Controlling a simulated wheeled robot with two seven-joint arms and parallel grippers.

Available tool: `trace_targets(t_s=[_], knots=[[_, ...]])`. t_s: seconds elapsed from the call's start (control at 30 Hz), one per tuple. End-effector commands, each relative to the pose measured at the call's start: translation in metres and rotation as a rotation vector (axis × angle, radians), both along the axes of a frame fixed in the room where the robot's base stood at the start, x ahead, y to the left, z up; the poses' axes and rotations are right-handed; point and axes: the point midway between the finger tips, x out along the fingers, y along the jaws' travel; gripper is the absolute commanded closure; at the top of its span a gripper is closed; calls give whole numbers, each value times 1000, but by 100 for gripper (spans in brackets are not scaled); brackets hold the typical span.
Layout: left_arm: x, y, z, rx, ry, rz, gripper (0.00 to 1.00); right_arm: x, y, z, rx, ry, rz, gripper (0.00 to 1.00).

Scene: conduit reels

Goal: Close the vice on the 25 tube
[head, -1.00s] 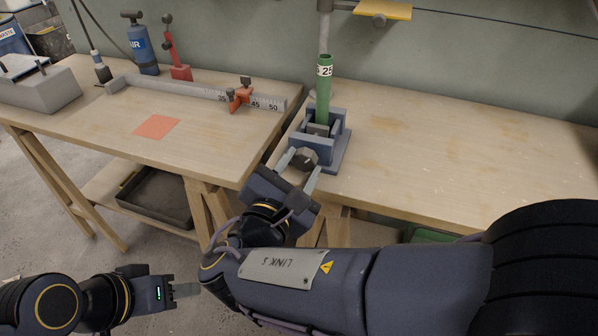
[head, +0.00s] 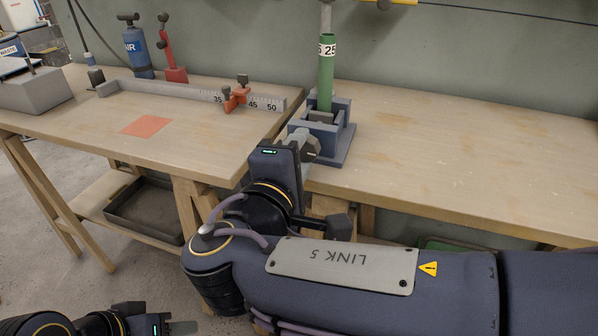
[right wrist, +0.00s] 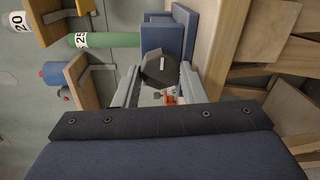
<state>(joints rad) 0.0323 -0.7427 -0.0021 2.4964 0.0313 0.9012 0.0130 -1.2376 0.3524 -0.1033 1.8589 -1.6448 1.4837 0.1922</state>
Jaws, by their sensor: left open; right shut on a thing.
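The green 25 tube (head: 326,75) stands upright in the blue-grey vice (head: 340,145) at the near left corner of the right bench. The tube also shows in the right wrist view (right wrist: 110,40), lying sideways in that picture. My right gripper (head: 302,143) is at the front of the vice. In the right wrist view its two fingers are on either side of the dark vice knob (right wrist: 160,70), shut on it. Whether the vice jaw touches the tube cannot be told. My left gripper (head: 180,328) is low at the bottom left, away from the benches, open and empty.
The left bench holds a measuring rail (head: 190,95) with a red stop (head: 235,98), an orange square (head: 147,126), a blue air canister (head: 138,48) and a red tool (head: 174,60). The right bench is clear to the right of the vice.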

Motion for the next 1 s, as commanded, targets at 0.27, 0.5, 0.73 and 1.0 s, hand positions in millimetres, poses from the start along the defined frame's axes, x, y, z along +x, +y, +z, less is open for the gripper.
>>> trace_targets(t_s=[0.27, 0.5, 0.73, 1.0], knots=[[0, 0, -41, 0, 0, 0, 57, 0, 0, -7, 251, -79, 0, 85], [0, 0, -58, 0, 0, 0, 57, 0, -1, -4, 465, -148, 0, 85], [0, 0, -62, 0, 0, 0, 57, 0, -1, -1, 671, -214, -1, 85], [0, 0, -61, 0, 0, 0, 57, -1, -2, 0, 914, -294, 0, 85]])
